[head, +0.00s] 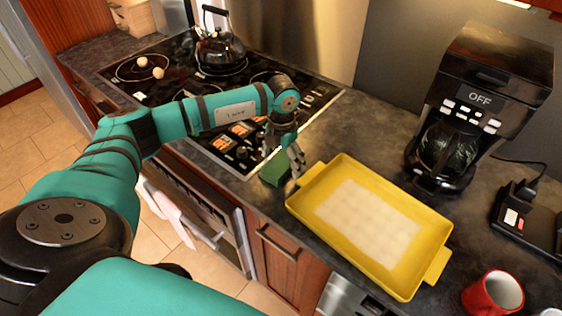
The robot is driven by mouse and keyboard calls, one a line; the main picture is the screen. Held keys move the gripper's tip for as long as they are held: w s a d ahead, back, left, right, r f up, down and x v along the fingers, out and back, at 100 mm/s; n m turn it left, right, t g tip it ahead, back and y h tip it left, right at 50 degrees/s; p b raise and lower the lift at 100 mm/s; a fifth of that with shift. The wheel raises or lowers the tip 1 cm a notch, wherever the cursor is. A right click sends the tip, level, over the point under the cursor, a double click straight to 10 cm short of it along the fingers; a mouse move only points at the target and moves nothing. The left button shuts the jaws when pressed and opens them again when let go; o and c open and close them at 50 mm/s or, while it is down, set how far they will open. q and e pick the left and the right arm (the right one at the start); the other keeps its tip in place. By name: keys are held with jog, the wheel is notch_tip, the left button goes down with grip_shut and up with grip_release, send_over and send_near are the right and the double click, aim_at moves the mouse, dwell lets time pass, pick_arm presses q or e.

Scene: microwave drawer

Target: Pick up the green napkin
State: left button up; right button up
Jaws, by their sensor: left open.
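The green napkin (274,171) is a small dark green block-like shape at the front edge of the counter, between the stove and the yellow tray. My left gripper (284,166) points down right at it, with its fingers open and close around or just above it. I cannot tell whether the fingers touch the napkin. The gripper's fingers hide part of it. My right gripper is not in view.
A yellow tray (439,225) lies just right of the gripper. A coffee maker (487,100) stands behind it, and a red mug (492,293) is at the lower right. A black kettle (219,50) and two egg-like items (151,67) are on the stove.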

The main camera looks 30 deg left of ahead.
aim_at(281, 162)
pick_arm(q)
jog(key=shift+c, duration=1.1)
jog(key=c, duration=1)
jog(key=shift+o, duration=0.2)
jog(key=shift+r, duration=0.1)
jog(key=shift+r+b, duration=0.55)
jog(key=shift+r, duration=0.05)
jog(key=shift+s+r+b, duration=0.2)
jog(key=shift+r+b, duration=0.1)
jog(key=shift+r, duration=0.2)
jog(key=shift+s+r+b, duration=0.15)
jog(key=shift+r+b, duration=0.15)
jog(key=shift+r, duration=0.15)
jog(key=s+b, duration=0.1)
jog(key=s, duration=0.3)
jog(key=s+d+r+b, duration=0.1)
jog(key=s+b, duration=0.1)
jog(key=s, duration=0.3)
jog(key=s+d+b, duration=0.1)
jog(key=s, duration=0.4)
jog(key=shift+d+r, duration=0.1)
jog(key=shift+r, duration=0.1)
jog(key=shift+s+d+r, duration=0.15)
jog(key=shift+s, duration=0.45)
